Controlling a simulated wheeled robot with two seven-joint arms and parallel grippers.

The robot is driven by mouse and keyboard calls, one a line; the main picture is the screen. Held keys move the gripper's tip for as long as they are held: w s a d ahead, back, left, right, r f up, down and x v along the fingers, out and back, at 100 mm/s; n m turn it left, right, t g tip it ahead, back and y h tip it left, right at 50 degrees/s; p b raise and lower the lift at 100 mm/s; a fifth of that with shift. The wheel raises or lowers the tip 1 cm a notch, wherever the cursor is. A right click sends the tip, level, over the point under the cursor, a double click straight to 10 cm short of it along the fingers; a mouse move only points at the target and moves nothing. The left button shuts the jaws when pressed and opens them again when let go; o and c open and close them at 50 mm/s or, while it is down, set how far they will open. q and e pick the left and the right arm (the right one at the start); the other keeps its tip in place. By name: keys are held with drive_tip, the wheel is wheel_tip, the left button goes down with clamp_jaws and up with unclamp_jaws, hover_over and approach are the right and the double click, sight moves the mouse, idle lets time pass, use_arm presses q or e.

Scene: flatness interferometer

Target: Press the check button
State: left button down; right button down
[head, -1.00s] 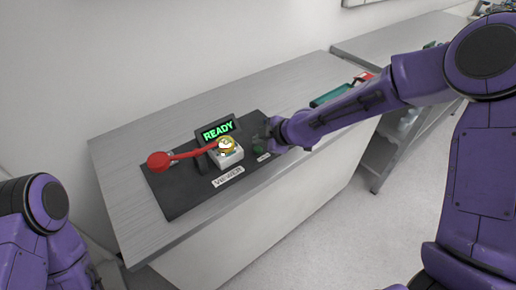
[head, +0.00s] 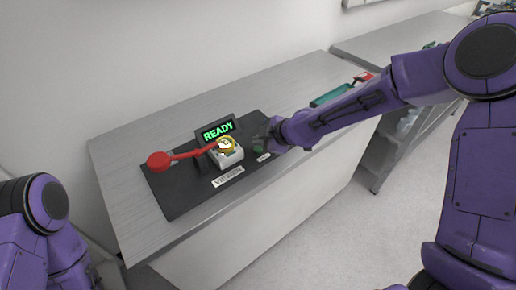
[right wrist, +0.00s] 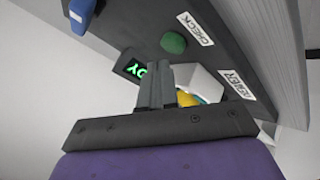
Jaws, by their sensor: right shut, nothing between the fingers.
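The check button is a green round knob (right wrist: 173,43) beside the white CHECK label (right wrist: 195,29) in the right wrist view. In the head view the green button (head: 259,147) shows only partly, under and beside my right gripper (head: 262,138). My right gripper (right wrist: 157,72) is shut and empty. Its fingertips are close to the button; in the wrist view a gap shows between them, and I cannot tell the height. My left arm shows at the lower left, but its gripper is out of view.
A black base plate (head: 182,203) on the grey bench (head: 120,165) carries a lit READY display (head: 218,131), a white viewer block (head: 231,158) with a gold-ringed top, and a red lever (head: 160,161) reaching over to it. A teal object (head: 328,95) lies behind my right arm.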

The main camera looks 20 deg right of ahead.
sight(260, 151)
drive_tip(key=shift+f, duration=0.1)
drive_tip(key=shift+f, duration=0.35)
drive_tip(key=shift+f+b, duration=0.4)
drive_tip(key=shift+f, duration=0.05)
idle(0.5)
drive_tip(key=shift+r, duration=0.1)
drive_tip(key=shift+r+p, duration=0.75)
drive_tip(key=shift+p, duration=0.15)
drive_tip(key=shift+r, duration=0.1)
wheel_tip(260, 151, up, 5)
drive_tip(key=p, duration=0.5)
